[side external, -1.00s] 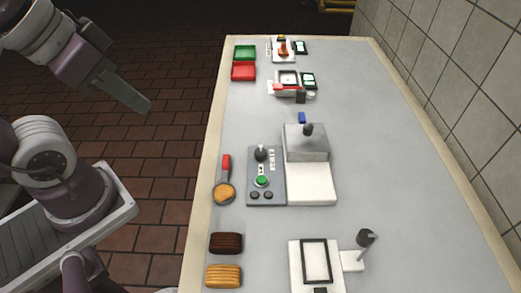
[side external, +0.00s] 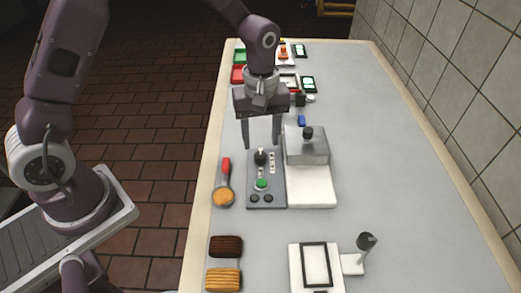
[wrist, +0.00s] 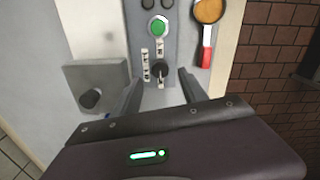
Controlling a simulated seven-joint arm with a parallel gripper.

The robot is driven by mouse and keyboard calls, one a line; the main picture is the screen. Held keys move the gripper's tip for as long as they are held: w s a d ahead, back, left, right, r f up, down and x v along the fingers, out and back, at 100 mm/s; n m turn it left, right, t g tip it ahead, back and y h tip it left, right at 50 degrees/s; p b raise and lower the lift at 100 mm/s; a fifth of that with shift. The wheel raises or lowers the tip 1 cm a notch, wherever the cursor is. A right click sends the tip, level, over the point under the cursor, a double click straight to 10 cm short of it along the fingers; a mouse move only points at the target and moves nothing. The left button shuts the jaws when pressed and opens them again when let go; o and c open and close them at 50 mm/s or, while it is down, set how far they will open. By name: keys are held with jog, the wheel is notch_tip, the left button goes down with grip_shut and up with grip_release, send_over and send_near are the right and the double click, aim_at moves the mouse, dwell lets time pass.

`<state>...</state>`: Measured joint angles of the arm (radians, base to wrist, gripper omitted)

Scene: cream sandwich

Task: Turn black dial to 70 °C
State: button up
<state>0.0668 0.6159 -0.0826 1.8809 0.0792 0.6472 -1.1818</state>
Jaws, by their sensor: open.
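The black dial (side external: 261,157) stands at the far end of a grey control panel (side external: 280,187). In the wrist view the dial (wrist: 160,76) shows between my fingers, with small white labels (wrist: 145,66) beside it; their text is too small to read. Which label the dial points at I cannot tell. My gripper (side external: 262,146) is open and points down at the dial, with one finger on each side. The wrist view shows the fingers of my gripper (wrist: 163,88) apart and the dial between them. Whether a finger touches it I cannot tell.
A green button (side external: 261,183) and two dark knobs (side external: 261,198) sit nearer on the panel. A metal press block with a black knob (side external: 307,150) stands close on the right. A red-handled ladle (side external: 224,190) lies on the left. The table's right side is clear.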

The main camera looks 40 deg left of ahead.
aim_at(260, 154)
notch_tip(260, 154, down, 5)
grip_shut()
dwell(0.3)
jog(key=m, duration=1.8)
jog(key=shift+r+m, duration=0.1)
jog(key=shift+m, duration=2.7)
